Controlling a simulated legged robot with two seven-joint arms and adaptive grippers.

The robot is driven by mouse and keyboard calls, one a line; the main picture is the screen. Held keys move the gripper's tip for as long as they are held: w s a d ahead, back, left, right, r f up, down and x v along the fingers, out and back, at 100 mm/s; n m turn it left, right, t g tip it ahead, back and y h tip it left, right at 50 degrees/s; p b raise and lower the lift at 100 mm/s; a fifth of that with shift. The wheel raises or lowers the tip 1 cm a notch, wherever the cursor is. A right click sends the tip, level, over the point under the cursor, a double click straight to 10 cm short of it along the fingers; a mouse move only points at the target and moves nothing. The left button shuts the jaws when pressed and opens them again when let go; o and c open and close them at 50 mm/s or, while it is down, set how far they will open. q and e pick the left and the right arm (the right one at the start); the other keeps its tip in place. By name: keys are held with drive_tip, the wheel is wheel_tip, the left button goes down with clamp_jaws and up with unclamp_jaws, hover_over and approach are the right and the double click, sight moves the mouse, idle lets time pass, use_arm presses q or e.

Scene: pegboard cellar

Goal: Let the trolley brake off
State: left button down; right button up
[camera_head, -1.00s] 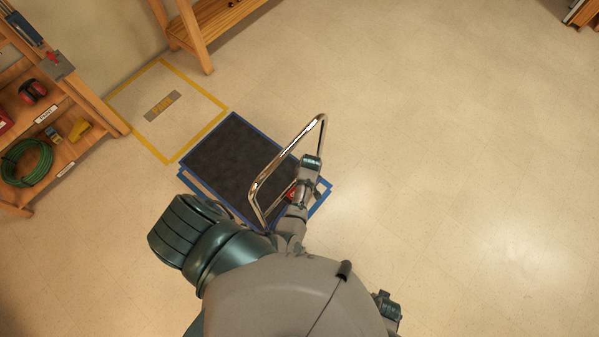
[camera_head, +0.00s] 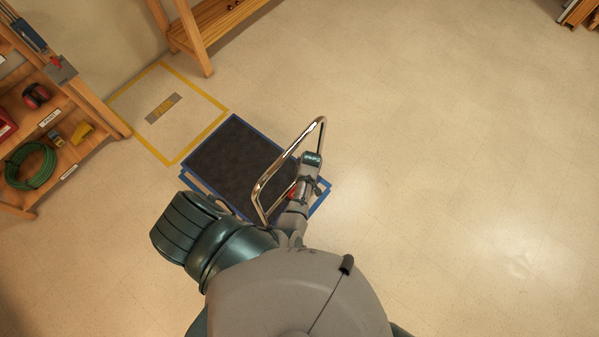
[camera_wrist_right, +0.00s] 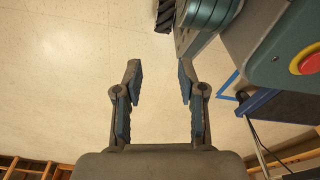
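The trolley (camera_head: 235,160) has a dark deck, a blue frame and an upright chrome handle (camera_head: 285,160). Its blue edge also shows at the right of the right wrist view (camera_wrist_right: 257,102). A small red part (camera_head: 292,194) shows by the handle side, mostly hidden by my arm; I cannot tell whether it is the brake. My left gripper (camera_head: 321,186) is over the trolley's right corner, just beyond the handle; its fingers are too small and covered to read. My right gripper (camera_wrist_right: 159,70) is open and empty above bare floor, apart from the trolley.
A yellow floor outline (camera_head: 168,108) lies left of the trolley. A wooden shelf (camera_head: 80,150) with a green hose (camera_head: 30,165) and red ear defenders (camera_head: 37,95) stands at the left. A wooden bench (camera_head: 195,40) is at the back. The floor on the right is clear.

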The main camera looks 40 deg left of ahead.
use_arm(q)
drive_tip(key=shift+r+p, duration=0.95)
drive_tip(key=shift+r, duration=0.1)
drive_tip(key=shift+r+p, duration=0.8)
drive_tip(key=shift+p, duration=0.1)
use_arm(e)
drive_tip(key=s+d+f, duration=0.2)
drive_tip(key=s+f, duration=0.1)
drive_tip(key=s, duration=0.7)
use_arm(q)
drive_tip(key=shift+s, duration=0.1)
use_arm(e)
drive_tip(key=shift+f, duration=0.1)
